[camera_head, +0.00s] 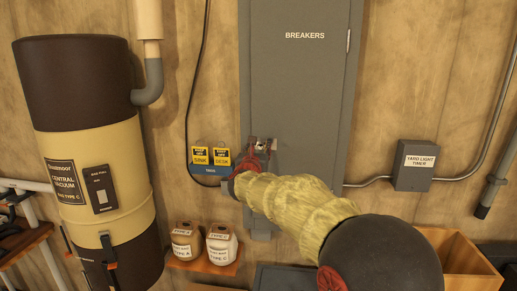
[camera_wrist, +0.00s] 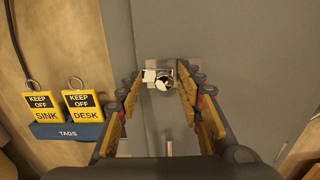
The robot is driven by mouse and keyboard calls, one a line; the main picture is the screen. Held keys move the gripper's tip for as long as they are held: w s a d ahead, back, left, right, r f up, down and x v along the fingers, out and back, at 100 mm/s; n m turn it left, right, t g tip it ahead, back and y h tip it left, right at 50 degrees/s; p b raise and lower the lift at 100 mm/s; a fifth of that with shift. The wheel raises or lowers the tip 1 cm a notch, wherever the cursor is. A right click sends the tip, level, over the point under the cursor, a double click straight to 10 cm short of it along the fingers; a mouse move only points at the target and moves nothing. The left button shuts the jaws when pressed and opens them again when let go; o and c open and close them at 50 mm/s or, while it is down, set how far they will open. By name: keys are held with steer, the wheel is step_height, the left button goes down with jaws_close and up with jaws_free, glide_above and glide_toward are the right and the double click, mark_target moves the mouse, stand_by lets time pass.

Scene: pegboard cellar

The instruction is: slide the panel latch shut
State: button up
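The grey breaker panel (camera_head: 297,85) is upright on the wall, labelled BREAKERS. Its latch is a small metal piece (camera_wrist: 160,76) with a round shiny knob and a pale square block to the left of it. In the head view the latch (camera_head: 263,143) shows just above my gripper (camera_head: 256,157). In the wrist view my gripper (camera_wrist: 161,92) is open, its yellow-padded fingers on either side of the latch, nothing held. I cannot tell whether a finger touches the knob.
A blue TAGS holder (camera_wrist: 67,131) with two yellow KEEP OFF tags is left of the panel. A vacuum canister (camera_head: 88,150) stands left. A timer box (camera_head: 414,165) and wooden box (camera_head: 455,255) are right.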

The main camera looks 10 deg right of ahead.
steer(key=shift+s, duration=0.1)
steer(key=v, duration=1.1)
steer(key=shift+s, duration=0.35)
steer(key=shift+a, duration=0.15)
